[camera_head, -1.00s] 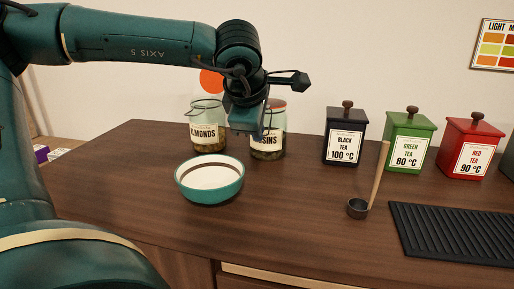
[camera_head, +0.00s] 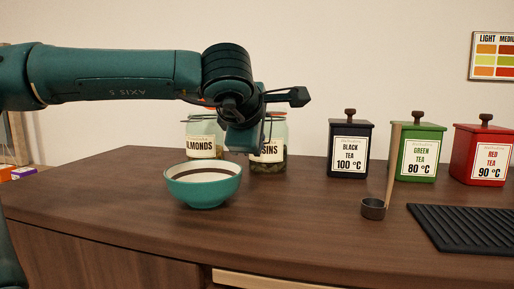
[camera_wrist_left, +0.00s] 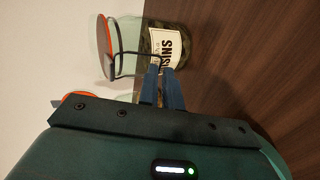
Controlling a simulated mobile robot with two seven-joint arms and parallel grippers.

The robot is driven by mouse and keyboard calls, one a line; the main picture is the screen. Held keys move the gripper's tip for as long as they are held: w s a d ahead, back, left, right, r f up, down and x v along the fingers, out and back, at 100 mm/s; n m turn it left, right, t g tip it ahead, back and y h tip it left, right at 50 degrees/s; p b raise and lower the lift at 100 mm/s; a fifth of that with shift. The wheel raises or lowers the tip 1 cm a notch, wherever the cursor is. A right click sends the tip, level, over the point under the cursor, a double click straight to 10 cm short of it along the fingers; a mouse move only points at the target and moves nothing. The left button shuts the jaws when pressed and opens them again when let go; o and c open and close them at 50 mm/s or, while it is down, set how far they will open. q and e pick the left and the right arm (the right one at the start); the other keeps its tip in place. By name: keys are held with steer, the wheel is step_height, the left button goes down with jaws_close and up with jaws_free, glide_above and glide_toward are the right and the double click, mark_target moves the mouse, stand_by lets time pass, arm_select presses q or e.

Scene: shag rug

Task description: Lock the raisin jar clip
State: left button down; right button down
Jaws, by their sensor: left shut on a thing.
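The raisin jar (camera_head: 275,135) is a glass jar with an orange seal, standing upright at the back of the counter, partly hidden behind my left gripper. In the left wrist view the jar (camera_wrist_left: 186,40) lies sideways in the picture, its lid and orange seal (camera_wrist_left: 103,47) at the left. The dark wire clip (camera_wrist_left: 124,53) runs from the lid end toward the label. My left gripper (camera_wrist_left: 163,72) is shut, its fingertips at the clip's wire beside the label. The exact contact is too small to see. The gripper in the head view (camera_head: 258,148) is in front of the jar.
The almonds jar (camera_head: 204,146) stands close on the left. A teal bowl (camera_head: 203,188) is in front. Black (camera_head: 348,128), green (camera_head: 420,130) and red (camera_head: 484,132) tea canisters, a scoop (camera_head: 374,208) and a black ribbed mat (camera_head: 465,228) are to the right.

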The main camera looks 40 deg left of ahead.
steer(key=shift+r, duration=0.2)
arm_select(q)
steer(key=c, duration=1.8)
jaws_free()
steer(key=shift+c, duration=0.2)
